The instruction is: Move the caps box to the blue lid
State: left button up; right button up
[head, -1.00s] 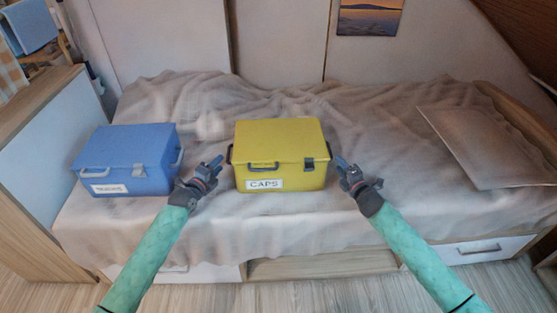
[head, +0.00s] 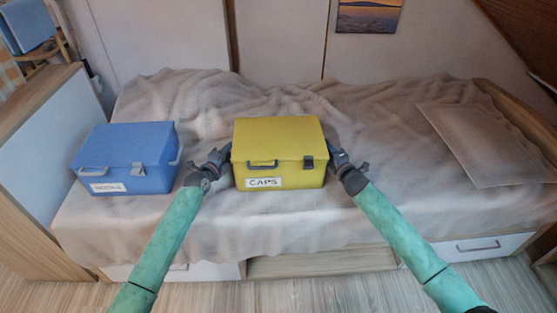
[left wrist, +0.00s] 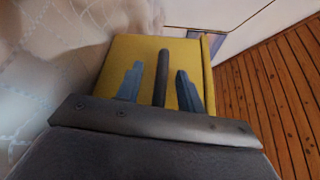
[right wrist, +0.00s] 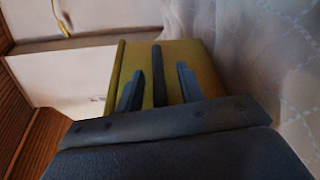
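The yellow caps box (head: 278,140), with a white CAPS label, sits on the bed in the middle of the head view. The blue box with its blue lid (head: 124,143) sits to its left, closed. My left gripper (head: 222,155) is at the caps box's left side; my right gripper (head: 338,157) is at its right side. In the left wrist view, a dark side handle (left wrist: 162,75) lies between the open fingers, with gaps beside it. In the right wrist view, the other side handle (right wrist: 158,75) lies between open fingers in the same way.
Both boxes rest on a rumpled beige blanket (head: 370,215) over the bed. A flat grey panel (head: 475,143) lies on the right. Blanket is clear between the caps box and the panel. A drawer front (head: 478,248) is below the bed edge.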

pick_arm(q)
grip_shut()
pick_arm(e)
grip_shut()
pick_arm(q)
jog(key=shift+f, duration=0.1)
dwell(1.0)
